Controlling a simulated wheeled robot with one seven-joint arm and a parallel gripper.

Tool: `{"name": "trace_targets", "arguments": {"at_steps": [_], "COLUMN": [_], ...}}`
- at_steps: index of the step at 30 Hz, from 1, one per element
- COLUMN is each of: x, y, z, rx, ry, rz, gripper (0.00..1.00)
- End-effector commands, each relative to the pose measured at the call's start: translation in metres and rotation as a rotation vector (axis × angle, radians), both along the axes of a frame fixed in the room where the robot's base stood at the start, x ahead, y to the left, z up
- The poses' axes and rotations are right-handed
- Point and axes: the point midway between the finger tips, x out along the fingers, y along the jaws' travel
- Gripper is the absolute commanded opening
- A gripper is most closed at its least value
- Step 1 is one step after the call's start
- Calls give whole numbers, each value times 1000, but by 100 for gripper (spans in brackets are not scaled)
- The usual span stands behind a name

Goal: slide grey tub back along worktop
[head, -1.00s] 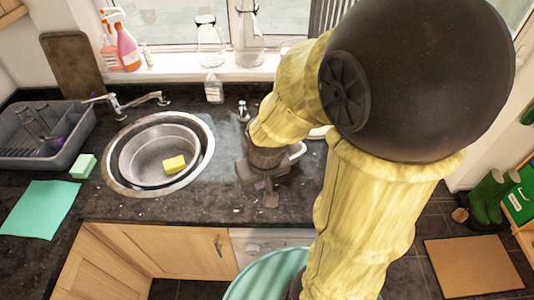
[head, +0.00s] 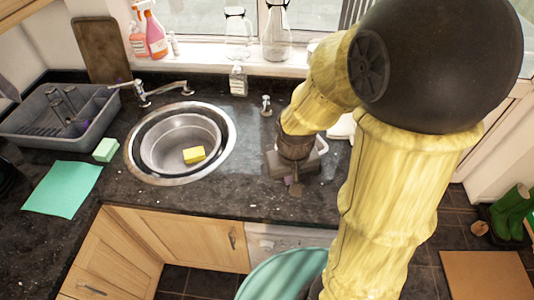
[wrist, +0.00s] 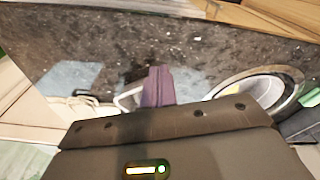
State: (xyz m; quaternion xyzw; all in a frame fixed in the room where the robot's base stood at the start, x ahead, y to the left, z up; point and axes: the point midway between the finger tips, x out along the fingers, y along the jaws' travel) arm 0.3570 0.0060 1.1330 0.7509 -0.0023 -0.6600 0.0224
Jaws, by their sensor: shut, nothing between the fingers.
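The grey tub (head: 62,128) stands on the dark worktop at the far left, left of the sink, with dark partitions and some utensils inside. My gripper (head: 294,188) is shut and empty, pointing down over the worktop right of the sink. It is well apart from the tub, with the sink between them. In the wrist view the shut purplish fingers (wrist: 157,88) show over the speckled worktop. A dark grey shape at that view's right edge may be the tub; I cannot tell.
The round sink (head: 229,143) holds a yellow sponge (head: 194,154). A green sponge (head: 105,150) and green cloth (head: 62,188) lie in front of the tub. A tap (head: 150,92), chopping board (head: 100,48) and soap bottle (head: 238,82) stand along the back.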

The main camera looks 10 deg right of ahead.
Motion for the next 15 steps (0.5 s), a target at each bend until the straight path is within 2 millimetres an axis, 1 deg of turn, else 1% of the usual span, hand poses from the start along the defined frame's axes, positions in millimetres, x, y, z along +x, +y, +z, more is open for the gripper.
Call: {"name": "trace_targets", "arguments": {"at_steps": [1,5,8,12,15], "x": [5,19,31,49,64], "y": [4,10,14,18,21], "z": [-11,-37,-57,-83,-100], "rx": [-24,-125,-232,-416,-569], "ry": [45,161,234,297,314], "rz": [17,46,65,91,110], "gripper": [0,0,0,0,0]}}
